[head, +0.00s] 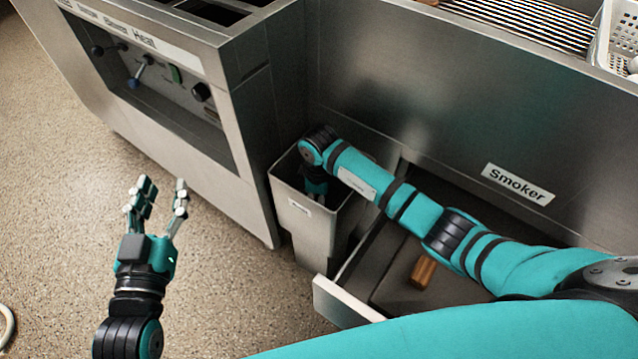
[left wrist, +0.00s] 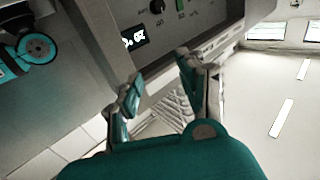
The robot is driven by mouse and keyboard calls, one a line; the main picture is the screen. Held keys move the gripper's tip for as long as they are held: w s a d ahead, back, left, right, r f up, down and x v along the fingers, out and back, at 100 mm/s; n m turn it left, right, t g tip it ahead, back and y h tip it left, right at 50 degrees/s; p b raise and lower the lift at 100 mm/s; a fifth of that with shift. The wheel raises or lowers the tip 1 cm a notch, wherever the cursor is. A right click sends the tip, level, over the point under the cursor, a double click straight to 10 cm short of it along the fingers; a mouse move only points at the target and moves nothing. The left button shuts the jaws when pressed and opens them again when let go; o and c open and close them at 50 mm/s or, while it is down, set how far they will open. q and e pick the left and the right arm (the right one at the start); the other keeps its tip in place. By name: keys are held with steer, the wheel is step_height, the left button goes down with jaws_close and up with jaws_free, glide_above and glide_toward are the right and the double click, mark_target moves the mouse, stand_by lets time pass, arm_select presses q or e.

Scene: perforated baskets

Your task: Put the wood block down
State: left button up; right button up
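A brown wood block (head: 423,272) lies in the open drawer (head: 345,302) under the smoker, beneath my right arm. My left gripper (head: 160,190) is open and empty over the floor at the left, well away from the block. Its spread fingers also show in the left wrist view (left wrist: 158,82), with nothing between them. My right arm passes over the drawer and bends down into a narrow metal bin (head: 306,222). My right gripper (head: 316,185) is low inside that bin, mostly hidden by its wall, and its fingers cannot be made out.
The smoker's metal front (head: 430,120) stands behind the drawer, with a grill rack (head: 520,25) and a white perforated basket (head: 622,35) on top. A metal unit with knobs (head: 150,75) stands at the upper left.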

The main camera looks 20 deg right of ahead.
step_height(320, 180, up, 6)
steer(key=shift+f+p, duration=0.15)
steer(key=shift+p, duration=0.8)
arm_select(q)
steer(key=s+a+f+g+y, duration=0.1)
steer(key=s+a+f+g, duration=0.1)
steer(key=s+f+g, duration=0.2)
steer(key=s+a+f+g+y+p, duration=0.1)
steer(key=s+f+g, duration=0.3)
steer(key=f, duration=0.5)
steer(key=shift+s+a+f+n+g+y+p, duration=0.15)
steer(key=shift+s+a+n+g+y+p, duration=0.2)
steer(key=shift+a+g+y, duration=0.35)
arm_select(e)
step_height(320, 180, up, 6)
steer(key=shift+f, duration=0.15)
